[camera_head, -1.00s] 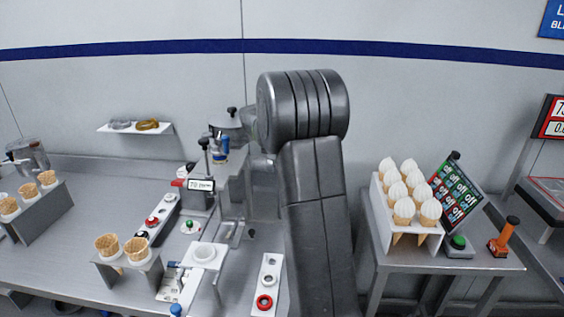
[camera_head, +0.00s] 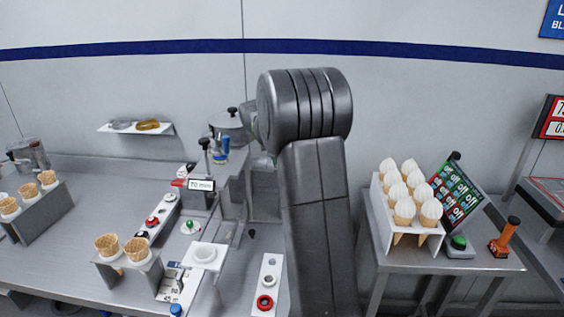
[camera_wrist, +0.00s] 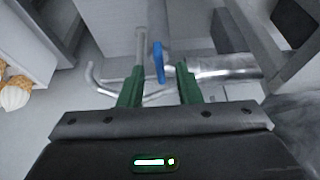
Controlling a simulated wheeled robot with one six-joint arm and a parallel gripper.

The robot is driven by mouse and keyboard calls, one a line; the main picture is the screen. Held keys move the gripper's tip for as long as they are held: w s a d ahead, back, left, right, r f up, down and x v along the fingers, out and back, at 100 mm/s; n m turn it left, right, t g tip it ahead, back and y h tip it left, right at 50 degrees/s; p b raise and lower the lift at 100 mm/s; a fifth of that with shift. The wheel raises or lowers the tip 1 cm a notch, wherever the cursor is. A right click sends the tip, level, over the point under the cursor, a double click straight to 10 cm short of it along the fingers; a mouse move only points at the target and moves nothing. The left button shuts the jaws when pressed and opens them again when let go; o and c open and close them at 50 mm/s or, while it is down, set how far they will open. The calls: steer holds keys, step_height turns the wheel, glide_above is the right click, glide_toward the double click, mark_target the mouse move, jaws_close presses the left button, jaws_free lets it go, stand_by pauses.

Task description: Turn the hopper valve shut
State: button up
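In the wrist view a blue lever (camera_wrist: 159,62), which looks like the valve handle, stands beside a shiny metal pipe (camera_wrist: 225,68). My gripper (camera_wrist: 160,76) has green fingers spread apart, one on each side of the lever in the picture. I see gaps on both sides, so it does not appear to be gripped; how deep the lever lies between the fingers is unclear. A metal hopper-like vessel (camera_head: 232,122) shows partly to the left of my arm.
A small display (camera_head: 201,185) stands on the steel counter (camera_head: 75,235). Empty cones (camera_head: 108,246) stand in holders at left. A rack of filled cones (camera_head: 404,213) and a board reading "off" (camera_head: 458,190) stand on the right table.

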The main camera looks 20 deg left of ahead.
steer(key=v, duration=1.2)
steer(key=shift+s+r+b, duration=0.2)
steer(key=shift+s+b, duration=0.05)
steer(key=shift+b, duration=0.2)
steer(key=shift+f, duration=0.1)
steer(key=p+x, duration=0.1)
steer(key=x, duration=1.2)
steer(key=shift+w+f, duration=0.25)
steer(key=shift+f, duration=0.15)
steer(key=shift+w+n, duration=0.1)
steer(key=shift+n, duration=0.2)
steer(key=shift+d+r+n+y, duration=0.2)
steer(key=shift+n+y, duration=0.2)
steer(key=shift+n, duration=0.2)
steer(key=shift+n+g+y+p, duration=0.25)
steer(key=shift+n+g+y, duration=0.2)
steer(key=shift+n, duration=1.05)
steer(key=shift+n+g+y+p, duration=0.25)
steer(key=shift+n+g+y, duration=0.15)
steer(key=shift+n, duration=1.1)
